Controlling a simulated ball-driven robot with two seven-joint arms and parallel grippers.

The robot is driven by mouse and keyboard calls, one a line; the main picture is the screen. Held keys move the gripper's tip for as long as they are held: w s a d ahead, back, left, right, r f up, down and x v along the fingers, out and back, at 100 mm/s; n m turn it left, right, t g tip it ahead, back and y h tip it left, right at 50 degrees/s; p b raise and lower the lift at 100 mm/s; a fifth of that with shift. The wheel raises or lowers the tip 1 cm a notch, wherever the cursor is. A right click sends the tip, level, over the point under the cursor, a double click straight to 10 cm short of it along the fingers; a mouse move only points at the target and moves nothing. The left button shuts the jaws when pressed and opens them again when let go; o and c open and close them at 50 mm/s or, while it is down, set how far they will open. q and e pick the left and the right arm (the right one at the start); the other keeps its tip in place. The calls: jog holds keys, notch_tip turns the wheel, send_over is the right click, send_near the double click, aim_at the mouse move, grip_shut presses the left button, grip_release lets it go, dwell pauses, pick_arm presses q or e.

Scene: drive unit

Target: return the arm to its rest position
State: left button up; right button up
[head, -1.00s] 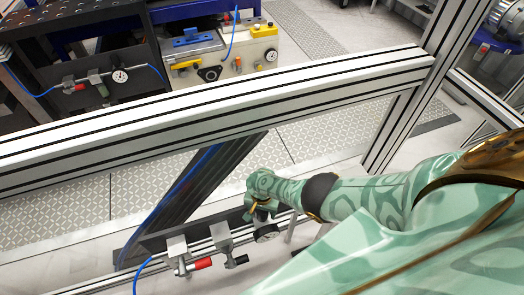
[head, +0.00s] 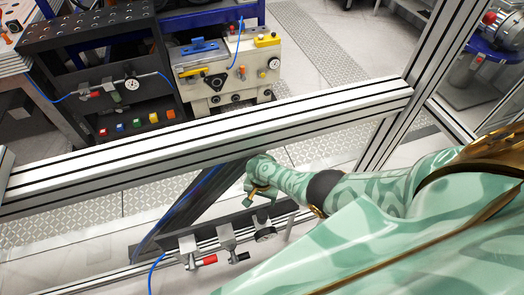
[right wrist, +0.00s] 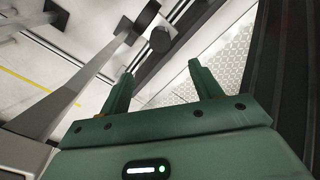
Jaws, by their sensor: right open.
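My right arm (head: 345,187), green with a swirl pattern, reaches in from the right in the head view. Its gripper (head: 258,193) is just above the pipe assembly near the gauge. In the right wrist view its two green fingers (right wrist: 155,88) stand well apart with nothing between them. The head view is too small to show whether the fingers touch anything. My left gripper does not show.
A thick aluminium rail (head: 210,145) crosses in front of a workbench. Below it a pipe assembly carries a gauge (head: 265,234), a red-handled valve (head: 207,260) and a blue hose (head: 153,275). A beige control unit (head: 225,75) stands beyond. Patterned floor (head: 60,220) is clear.

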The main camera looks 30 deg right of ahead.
dwell(0.4)
jog(key=s+f+n+b, duration=0.6)
jog(key=s+f+b, duration=0.2)
jog(key=s+f, duration=0.95)
jog(key=s+f+n+b, duration=0.3)
jog(key=s+f+n, duration=0.1)
jog(key=s, duration=0.6)
jog(key=s+f+n+b, duration=0.3)
jog(key=s+f, duration=0.3)
jog(key=s, duration=0.4)
jog(key=shift+s+d+f+n+t+b, duration=0.25)
jog(key=shift+d+n+t+b, duration=0.15)
jog(key=shift+d+b, duration=0.1)
jog(key=shift+a, duration=0.1)
